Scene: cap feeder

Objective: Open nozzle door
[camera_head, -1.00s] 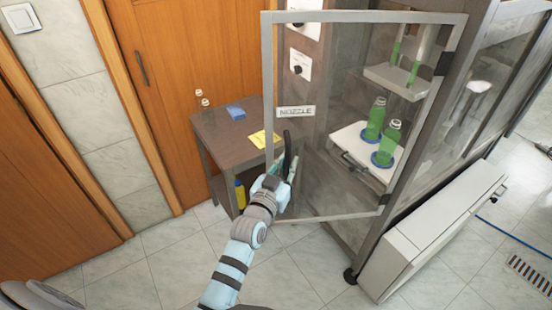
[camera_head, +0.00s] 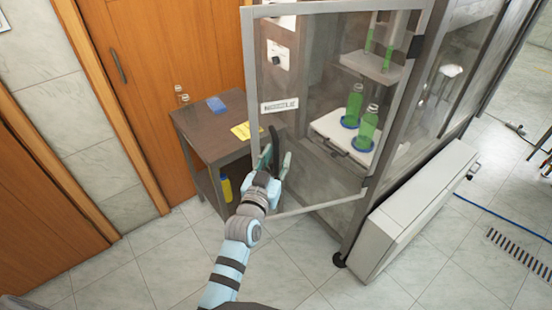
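The nozzle door is a glass panel in a grey frame (camera_head: 248,60), with a white label (camera_head: 280,105) near its left edge. It stands swung out from the cabinet, hinged on its right side. Its dark upright handle (camera_head: 274,140) is low on the left edge. My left gripper (camera_head: 274,160) is at this handle, its fingers spread on either side of it. Whether either finger touches the handle is too small to tell. My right gripper is not in view.
Green bottles (camera_head: 361,118) on a white tray (camera_head: 330,124) show through the glass. A dark side table (camera_head: 200,135) with a blue item (camera_head: 216,104) and a yellow note (camera_head: 241,130) stands left of the door. A white box-like panel (camera_head: 420,215) juts out at right. The tiled floor in front is clear.

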